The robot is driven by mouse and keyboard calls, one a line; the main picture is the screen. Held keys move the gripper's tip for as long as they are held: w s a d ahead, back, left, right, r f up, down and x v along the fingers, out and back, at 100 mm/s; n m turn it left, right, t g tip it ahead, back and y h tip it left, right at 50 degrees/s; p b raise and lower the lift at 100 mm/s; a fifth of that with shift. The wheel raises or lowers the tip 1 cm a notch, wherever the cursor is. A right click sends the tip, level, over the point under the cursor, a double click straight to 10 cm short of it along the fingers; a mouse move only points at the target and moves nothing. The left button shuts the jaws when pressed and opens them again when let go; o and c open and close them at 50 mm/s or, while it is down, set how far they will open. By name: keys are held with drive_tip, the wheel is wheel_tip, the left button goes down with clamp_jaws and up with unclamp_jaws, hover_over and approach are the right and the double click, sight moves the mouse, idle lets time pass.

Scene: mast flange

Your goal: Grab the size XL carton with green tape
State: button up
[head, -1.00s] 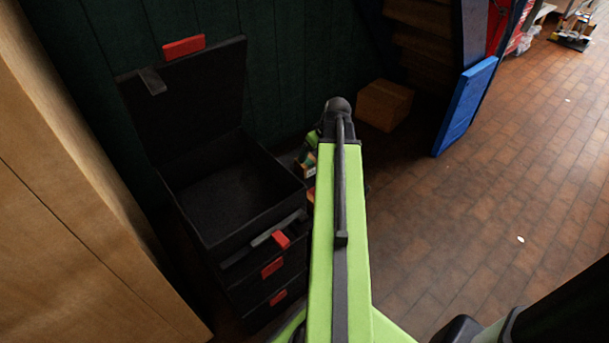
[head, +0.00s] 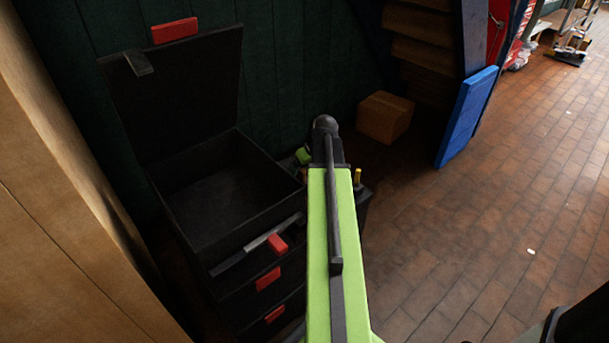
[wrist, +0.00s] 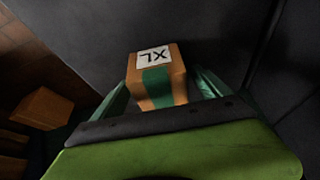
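The size XL carton (wrist: 175,79) is a small brown box with green tape (wrist: 157,82) down its front and a white label reading XL upside down. In the wrist view it sits between the two greenish fingers of my gripper (wrist: 160,86), close in front of the palm. I cannot tell whether the fingers press on its sides or stand just apart from them. In the head view my arm hides most of the gripper and carton; only a bit of green (head: 303,156) shows beside the arm's end.
A black toolbox (head: 180,205) with an open lid and red latches stands left of my arm. A larger plain cardboard box (head: 385,117) lies on the floor behind, also in the wrist view (wrist: 40,108). A blue panel (head: 468,115) leans at right.

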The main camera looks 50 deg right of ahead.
drive_tip(key=c, duration=1.6)
drive_tip(key=shift+r, duration=0.1)
drive_tip(key=r+p, duration=0.5)
drive_tip(key=shift+s+d, duration=0.15)
drive_tip(key=shift+s, duration=0.2)
drive_tip(key=s+d+r+p, duration=0.1)
drive_tip(key=s+r+p, duration=0.1)
drive_tip(key=s, duration=0.1)
drive_tip(key=s+d+r+p, duration=0.2)
drive_tip(key=s, duration=0.1)
drive_tip(key=s+d+r+p, duration=0.1)
drive_tip(key=s+r+p, duration=0.1)
drive_tip(key=s, duration=0.2)
drive_tip(key=shift+d, duration=0.2)
